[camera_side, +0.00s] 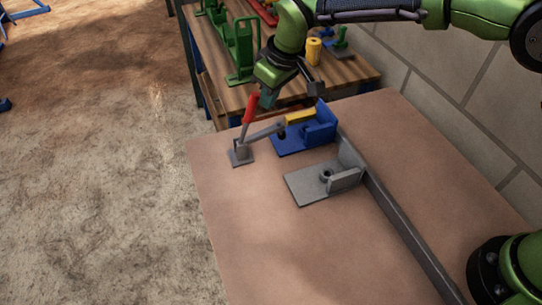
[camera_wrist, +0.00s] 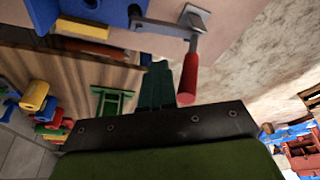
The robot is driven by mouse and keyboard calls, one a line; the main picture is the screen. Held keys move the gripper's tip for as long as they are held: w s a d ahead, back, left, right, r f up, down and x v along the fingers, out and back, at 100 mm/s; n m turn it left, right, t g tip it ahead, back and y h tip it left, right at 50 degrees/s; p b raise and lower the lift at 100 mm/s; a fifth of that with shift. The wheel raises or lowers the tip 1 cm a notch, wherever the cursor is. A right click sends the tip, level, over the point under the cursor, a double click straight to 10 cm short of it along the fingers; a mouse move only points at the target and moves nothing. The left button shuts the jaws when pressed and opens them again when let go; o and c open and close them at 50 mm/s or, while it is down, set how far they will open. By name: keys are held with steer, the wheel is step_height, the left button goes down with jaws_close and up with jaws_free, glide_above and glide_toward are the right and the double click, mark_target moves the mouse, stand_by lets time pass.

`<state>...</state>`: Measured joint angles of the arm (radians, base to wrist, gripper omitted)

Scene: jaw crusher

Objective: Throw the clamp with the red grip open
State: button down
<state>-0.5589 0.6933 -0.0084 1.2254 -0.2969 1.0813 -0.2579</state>
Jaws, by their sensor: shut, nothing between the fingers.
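The clamp has a grey base plate (camera_side: 241,156) near the left edge of the brown table and a red grip (camera_side: 250,107) that stands up, tilted slightly right. Its grey arm (camera_side: 264,132) reaches right toward a yellow piece (camera_side: 299,116) at the blue bracket (camera_side: 305,135). My gripper (camera_side: 268,98) is shut and empty, just right of the red grip in the side view. In the wrist view, the dark green fingers (camera_wrist: 156,84) are together, left of the red grip (camera_wrist: 189,78). I cannot tell whether they touch it.
A grey bracket (camera_side: 322,184) and a long grey rail (camera_side: 400,216) lie on the brown table (camera_side: 270,240). Behind is a wooden bench (camera_side: 221,62) with a green frame (camera_side: 241,50) and a yellow cylinder (camera_side: 313,51). The table's front is clear.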

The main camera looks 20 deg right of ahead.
steer(key=shift+s+a, duration=0.1)
steer(key=shift+a, duration=3.3)
steer(key=shift+d, duration=0.1)
steer(key=shift+r, duration=0.15)
step_height(320, 180, up, 9)
steer(key=d, duration=0.2)
